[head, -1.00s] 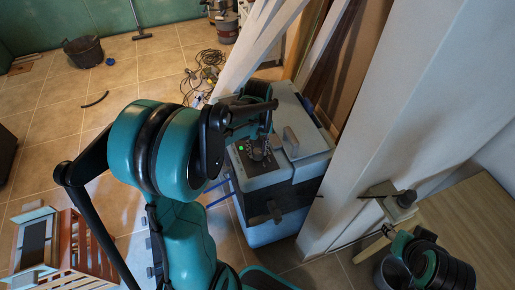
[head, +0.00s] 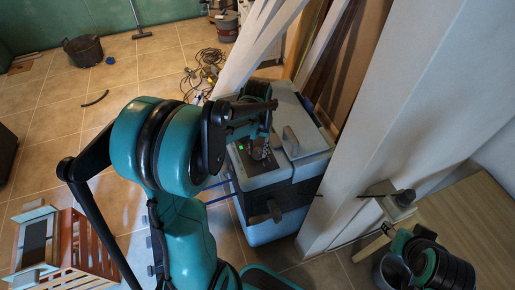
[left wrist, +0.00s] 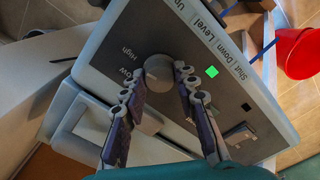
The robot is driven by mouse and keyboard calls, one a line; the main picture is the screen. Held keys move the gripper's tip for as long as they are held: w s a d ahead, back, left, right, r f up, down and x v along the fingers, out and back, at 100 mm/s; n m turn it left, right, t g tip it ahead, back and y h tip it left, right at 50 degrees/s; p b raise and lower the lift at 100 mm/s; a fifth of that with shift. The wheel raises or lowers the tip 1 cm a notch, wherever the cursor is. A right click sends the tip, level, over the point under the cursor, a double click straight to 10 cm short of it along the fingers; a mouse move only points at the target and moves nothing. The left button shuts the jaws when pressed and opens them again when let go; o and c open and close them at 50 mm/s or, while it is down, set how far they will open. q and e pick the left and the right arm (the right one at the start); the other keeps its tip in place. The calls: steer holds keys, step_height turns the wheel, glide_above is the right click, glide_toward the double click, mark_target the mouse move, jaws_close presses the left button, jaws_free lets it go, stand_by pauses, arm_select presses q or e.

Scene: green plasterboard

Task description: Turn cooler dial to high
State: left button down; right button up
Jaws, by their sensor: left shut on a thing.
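The cooler (head: 262,181) is a blue-grey box with a dark control panel on its top, beside a white post. Its dial (left wrist: 158,66) is a round grey knob on the panel in the left wrist view, with "High" and "Low" printed at its left. Which way the dial points is not clear. My left gripper (left wrist: 160,75) is shut on the dial, one finger at each side. In the head view my left gripper (head: 263,138) is over the panel and mostly hides the dial.
A green light (left wrist: 211,71) and a dark switch (left wrist: 240,135) are on the panel. A red bucket (left wrist: 298,53) stands beyond the cooler. The white post (head: 395,110) is close at the cooler's right. A wooden table (head: 470,215) is at right. Cables (head: 205,68) lie on the tiled floor.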

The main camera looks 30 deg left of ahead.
mark_target(258, 151)
arm_select(q)
steer(key=c, duration=1.2)
jaws_free()
steer(key=shift+o, duration=0.2)
steer(key=shift+r, duration=0.15)
step_height(258, 151, up, 12)
steer(key=shift+d, duration=0.1)
steer(key=s+d+f+m+t+b, duration=0.1)
steer(key=s+d+f+m+t, duration=0.1)
steer(key=s+d+f+t, duration=0.2)
steer(key=s+d+t, duration=0.3)
steer(key=s+d, duration=0.3)
steer(key=s, duration=0.1)
steer(key=shift+d+m, duration=0.2)
steer(key=shift+m, duration=0.2)
